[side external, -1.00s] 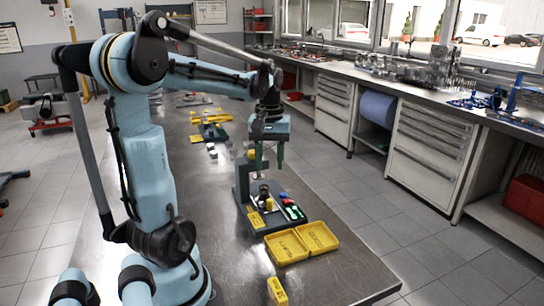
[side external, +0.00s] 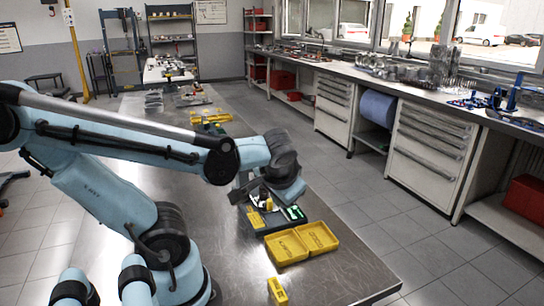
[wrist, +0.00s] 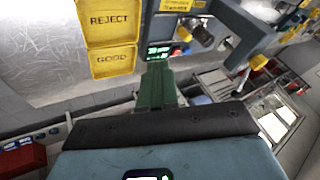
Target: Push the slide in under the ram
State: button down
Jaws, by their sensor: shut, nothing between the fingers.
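In the wrist view my gripper (wrist: 158,88) shows as green fingers held together, with nothing between them, close to the press's small green display panel (wrist: 158,51). The blue-grey press (wrist: 243,25) stands to the right of the fingers. A dark round part with a pale end (wrist: 202,37) lies by the press; I cannot tell whether it sits on the slide. In the side view my wrist covers much of the press (side external: 236,194), and my fingertips are hidden. The slide and the ram cannot be made out clearly.
Two yellow trays, marked REJECT (wrist: 108,22) and GOOD (wrist: 110,62), are joined beside the press; they also show in the side view (side external: 287,252). A small yellow box (side external: 277,290) stands near the front.

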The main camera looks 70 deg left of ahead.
aim_at(267, 195)
jog(key=shift+d+f+m+t, duration=0.3)
jog(key=shift+d+m+t, duration=0.05)
jog(key=shift+m+t, duration=0.15)
jog(key=shift+x, duration=4.8)
jog(key=shift+s+a, duration=0.15)
jog(key=shift+a, duration=0.25)
jog(key=shift+s+a, duration=0.15)
jog(key=shift+a, duration=0.7)
jog(key=shift+s+a, duration=0.15)
jog(key=shift+a, duration=0.7)
jog(key=shift+a, duration=2.65)
